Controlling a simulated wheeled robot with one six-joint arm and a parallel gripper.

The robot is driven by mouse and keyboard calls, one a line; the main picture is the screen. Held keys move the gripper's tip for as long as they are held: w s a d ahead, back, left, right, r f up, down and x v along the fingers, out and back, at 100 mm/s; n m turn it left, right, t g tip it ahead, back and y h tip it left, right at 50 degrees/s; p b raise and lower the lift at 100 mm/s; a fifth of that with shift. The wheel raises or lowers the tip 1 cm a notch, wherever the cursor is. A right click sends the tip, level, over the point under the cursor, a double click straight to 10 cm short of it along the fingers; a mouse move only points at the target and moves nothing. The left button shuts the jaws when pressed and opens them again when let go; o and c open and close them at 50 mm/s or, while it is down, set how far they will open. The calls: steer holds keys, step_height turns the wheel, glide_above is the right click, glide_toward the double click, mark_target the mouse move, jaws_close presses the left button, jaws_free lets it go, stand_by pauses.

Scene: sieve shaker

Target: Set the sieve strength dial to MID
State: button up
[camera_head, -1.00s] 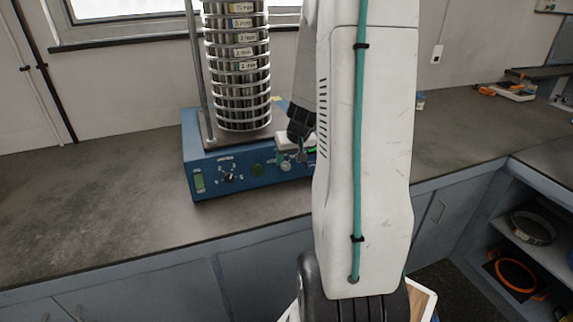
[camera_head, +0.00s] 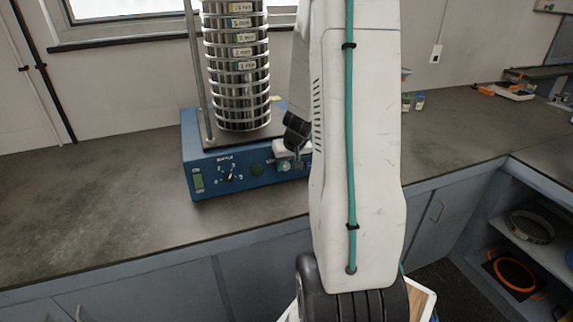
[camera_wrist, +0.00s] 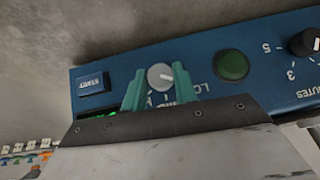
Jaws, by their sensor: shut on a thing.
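The blue sieve shaker (camera_head: 207,188) stands on the bench with its control panel facing me. The strength dial, a small light grey knob (camera_wrist: 160,76), sits between the green fingertips in the wrist view. My gripper (camera_wrist: 161,86) is shut on this dial, one finger on each side. Part of the lettering around the dial shows, but the fingers hide much of it, so I cannot tell its setting. In the head view my gripper (camera_head: 287,160) is at the right part of the panel, partly hidden by my arm.
A green round button (camera_wrist: 232,65) and the black minutes knob (camera_wrist: 305,42) are right of the dial in the wrist view; the START button (camera_wrist: 93,84) is left. A tall sieve stack (camera_head: 238,70) stands on the shaker. Small jars (camera_head: 413,101) stand behind my arm.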

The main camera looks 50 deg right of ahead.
steer(key=m+t+y, duration=0.2)
steer(key=m+y, duration=0.1)
steer(key=shift+s+d+f+t, duration=0.1)
steer(key=shift+s+d+t, duration=0.2)
steer(key=shift+t, duration=0.1)
steer(key=m+t+y, duration=0.1)
steer(key=t, duration=0.1)
steer(key=m+t+y, duration=0.1)
steer(key=m, duration=0.1)
steer(key=shift+d+f+m+t+y, duration=0.1)
steer(key=shift+f+m+t+y, duration=0.1)
steer(key=shift+m+t+y, duration=0.15)
stand_by(0.5)
steer(key=o, duration=1)
steer(key=shift+c, duration=0.2)
steer(key=shift+s, duration=0.15)
steer(key=v, duration=0.7)
steer(key=shift+s, duration=0.25)
